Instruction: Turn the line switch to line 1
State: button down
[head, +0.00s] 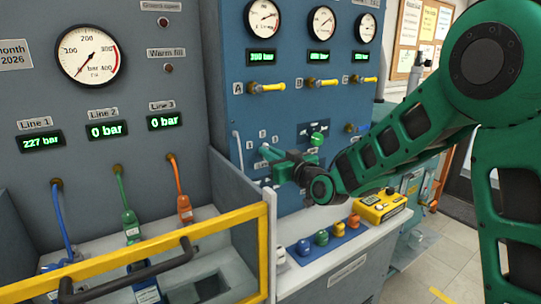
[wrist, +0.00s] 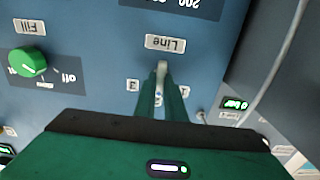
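The line switch (wrist: 162,70) is a pale narrow handle on the blue panel. It sits under the "Line" label (wrist: 165,43), which looks upside down in the wrist view. A "3" label (wrist: 132,85) is left of it and another small label lies to its right; the fingers partly hide the lower part of the dial. My gripper (wrist: 163,88) has its two green fingers close together, one on each side of the handle, and looks shut on it. In the head view my gripper (head: 268,160) reaches the panel and covers the switch.
A green fill knob (wrist: 27,62) is beside the switch; it also shows in the head view (head: 317,139). Yellow valve handles (head: 267,87) are above.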

jog(key=shift+d+n, duration=0.15)
jog(key=shift+n, duration=0.15)
jog(key=n, duration=1.1)
jog(key=shift+f, duration=0.15)
jog(key=shift+n, duration=0.3)
dwell(0.4)
jog(key=c, duration=1.8)
grip_release()
jog(key=shift+a, duration=0.25)
jog(key=shift+s, duration=0.1)
jog(key=v, duration=1)
jog(key=shift+s+d+f, duration=0.1)
jog(key=shift+s+d, duration=0.1)
jog(key=shift+d, duration=0.15)
